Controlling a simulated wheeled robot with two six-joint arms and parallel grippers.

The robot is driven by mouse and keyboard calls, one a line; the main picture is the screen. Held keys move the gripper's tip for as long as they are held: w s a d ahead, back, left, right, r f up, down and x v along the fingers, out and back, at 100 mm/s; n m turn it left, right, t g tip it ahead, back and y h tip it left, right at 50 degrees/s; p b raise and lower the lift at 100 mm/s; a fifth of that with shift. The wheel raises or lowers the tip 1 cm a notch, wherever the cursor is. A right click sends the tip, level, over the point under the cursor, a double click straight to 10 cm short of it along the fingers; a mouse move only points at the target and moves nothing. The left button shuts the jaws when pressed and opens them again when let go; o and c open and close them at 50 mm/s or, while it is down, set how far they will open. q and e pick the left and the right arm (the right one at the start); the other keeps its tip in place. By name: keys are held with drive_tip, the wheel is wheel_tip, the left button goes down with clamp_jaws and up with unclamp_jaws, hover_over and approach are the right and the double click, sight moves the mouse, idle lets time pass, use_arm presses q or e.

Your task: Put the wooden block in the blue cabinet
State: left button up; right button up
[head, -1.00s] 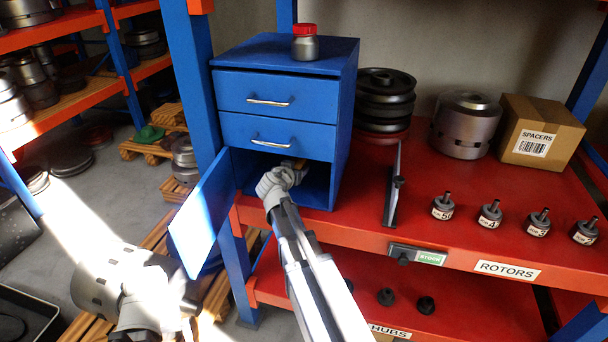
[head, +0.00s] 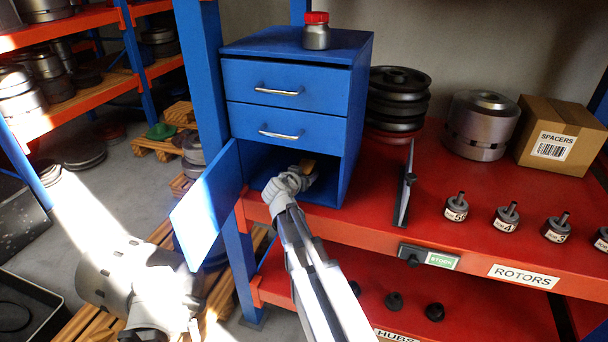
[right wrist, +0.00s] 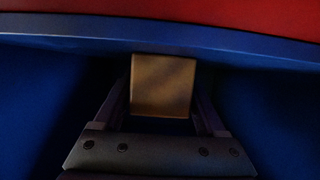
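The blue cabinet (head: 357,100) stands on the red shelf. Its lower compartment is open, with the door (head: 206,205) swung out to the left. My right gripper (head: 302,172) reaches into the mouth of this compartment. The wooden block (head: 308,167) shows as a small tan patch at its tip, mostly hidden by the gripper. In the right wrist view the block (right wrist: 163,85) sits between the two fingers (right wrist: 163,112), which lie against its sides. Whether the block touches the compartment floor cannot be told.
Two shut drawers (head: 283,110) are above the compartment. A red-lidded jar (head: 316,33) stands on top. A dark upright plate (head: 404,185) stands on the shelf to the right, near several small rotors (head: 456,207). A spacers box (head: 556,138) is farther right.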

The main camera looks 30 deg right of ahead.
drive_tip(key=shift+o, duration=1.2)
drive_tip(key=shift+r, duration=0.1)
drive_tip(key=shift+s+a+r+p, duration=0.1)
drive_tip(key=shift+s+r+p, duration=0.05)
drive_tip(key=shift+r+p, duration=0.15)
drive_tip(key=p+v, duration=0.4)
drive_tip(key=v, duration=0.6)
drive_tip(key=shift+s+a, duration=0.15)
drive_tip(key=shift+s+a+r, duration=0.2)
drive_tip(key=shift+s+a, duration=0.15)
drive_tip(key=shift+a, duration=0.05)
